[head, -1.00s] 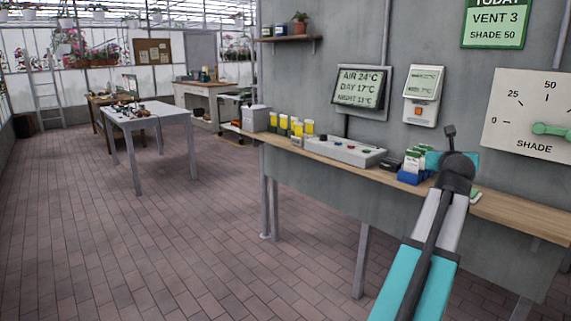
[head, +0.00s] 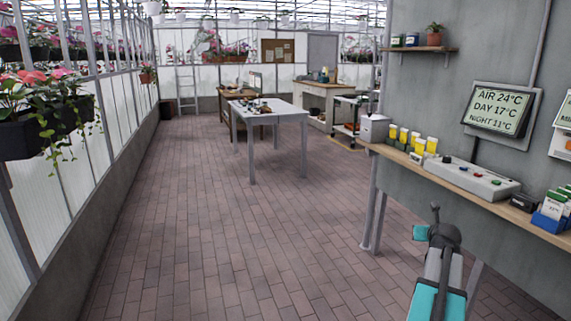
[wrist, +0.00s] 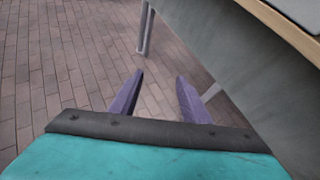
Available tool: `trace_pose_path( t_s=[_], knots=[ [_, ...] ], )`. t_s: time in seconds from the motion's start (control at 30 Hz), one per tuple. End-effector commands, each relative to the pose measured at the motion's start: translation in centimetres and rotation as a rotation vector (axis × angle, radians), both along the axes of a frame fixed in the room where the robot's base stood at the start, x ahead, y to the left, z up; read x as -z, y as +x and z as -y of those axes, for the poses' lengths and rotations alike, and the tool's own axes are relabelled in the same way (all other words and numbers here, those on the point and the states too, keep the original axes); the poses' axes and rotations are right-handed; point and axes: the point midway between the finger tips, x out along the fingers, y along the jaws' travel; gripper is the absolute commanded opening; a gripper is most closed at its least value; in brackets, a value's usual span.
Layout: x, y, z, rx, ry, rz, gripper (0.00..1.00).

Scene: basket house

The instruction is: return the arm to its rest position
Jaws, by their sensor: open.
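My arm reaches up from the lower right of the head view, in front of the wall bench. Its end shows there only as dark joints and a teal part; the fingers are hidden. In the wrist view my gripper (wrist: 158,95) has two purple fingers spread apart with nothing between them. Brick floor and a grey bench leg lie beyond the fingers. The bench's edge and side panel are close by on the right of the wrist view.
The wall bench (head: 408,166) carries a control box (head: 470,178), yellow-labelled containers and a blue packet holder (head: 549,222). A grey table (head: 278,112) stands further back. Planters (head: 40,120) hang at the left. The brick floor (head: 200,220) between is clear.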

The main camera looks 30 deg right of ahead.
Motion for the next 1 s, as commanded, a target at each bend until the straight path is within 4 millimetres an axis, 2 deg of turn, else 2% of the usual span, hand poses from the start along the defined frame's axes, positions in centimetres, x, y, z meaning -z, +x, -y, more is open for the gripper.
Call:
trace_pose_path(
  t_s=[0.03, 0.2, 0.37, 0.5, 0.73, 1.0],
  knots=[
    [1.3, 1.8, -1.7, -0.036, 0.013, -0.021, 0.43],
    [5.9, 6.5, -6.9, -0.147, 0.044, -0.096, 0.43],
    [10.2, 10.3, -12.5, -0.263, 0.063, -0.176, 0.43],
    [13.9, 12.8, -17.7, -0.370, 0.073, -0.251, 0.43],
    [19.8, 15.5, -26.8, -0.566, 0.072, -0.386, 0.43],
    [26.5, 16.0, -37.8, -0.824, 0.045, -0.556, 0.43]
  ],
)
